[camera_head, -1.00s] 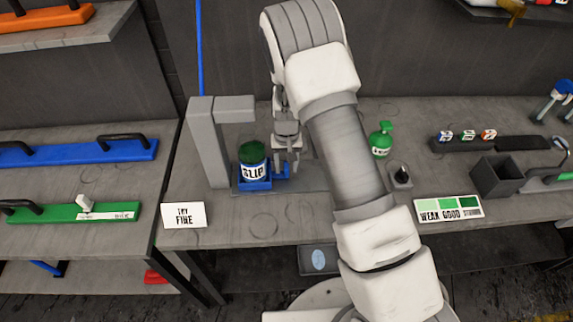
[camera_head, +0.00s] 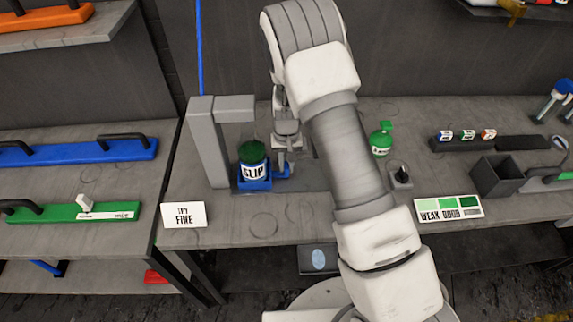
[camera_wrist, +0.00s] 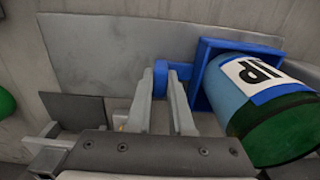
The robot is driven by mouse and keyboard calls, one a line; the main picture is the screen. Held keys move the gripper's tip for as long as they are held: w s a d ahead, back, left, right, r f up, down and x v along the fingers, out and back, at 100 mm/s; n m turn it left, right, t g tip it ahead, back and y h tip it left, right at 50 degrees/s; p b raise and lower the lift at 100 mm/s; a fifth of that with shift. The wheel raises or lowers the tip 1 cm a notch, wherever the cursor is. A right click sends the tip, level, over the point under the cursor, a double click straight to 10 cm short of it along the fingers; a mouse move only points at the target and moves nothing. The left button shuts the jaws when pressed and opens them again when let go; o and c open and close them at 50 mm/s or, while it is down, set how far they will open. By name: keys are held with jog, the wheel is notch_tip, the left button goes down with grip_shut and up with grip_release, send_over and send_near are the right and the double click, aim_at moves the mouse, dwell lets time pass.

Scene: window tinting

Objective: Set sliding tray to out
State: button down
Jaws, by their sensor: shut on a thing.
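The sliding tray (camera_head: 254,184) is a small blue holder on a grey base plate, at the foot of a grey stand. A bottle labelled SLIP (camera_head: 253,163), with a dark green top, stands in it. A blue handle juts from the tray's right side in the head view. My gripper (camera_wrist: 163,88) is shut on this handle, beside the bottle; the handle also shows between the fingers in the wrist view (camera_wrist: 160,78). The tray's blue rim (camera_wrist: 205,72) shows in the wrist view, with the bottle inside it. My arm hides part of the base plate.
A TRY FINE card (camera_head: 184,214) stands at the front left. A green bottle (camera_head: 380,143) and a small black knob (camera_head: 401,176) are right of my arm. The bench front is mostly clear.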

dwell(0.8)
jog(key=d+b, duration=0.4)
jog(key=d, duration=0.9)
jog(key=shift+w+r, duration=0.1)
jog(key=c, duration=0.8)
grip_release()
jog(key=shift+d, duration=0.15)
jog(key=shift+c, duration=0.2)
jog(key=shift+o, duration=0.2)
jog(key=shift+r, duration=0.45)
notch_tip(320, 180, up, 16)
jog(key=b, duration=0.1)
jog(key=shift+r, duration=0.25)
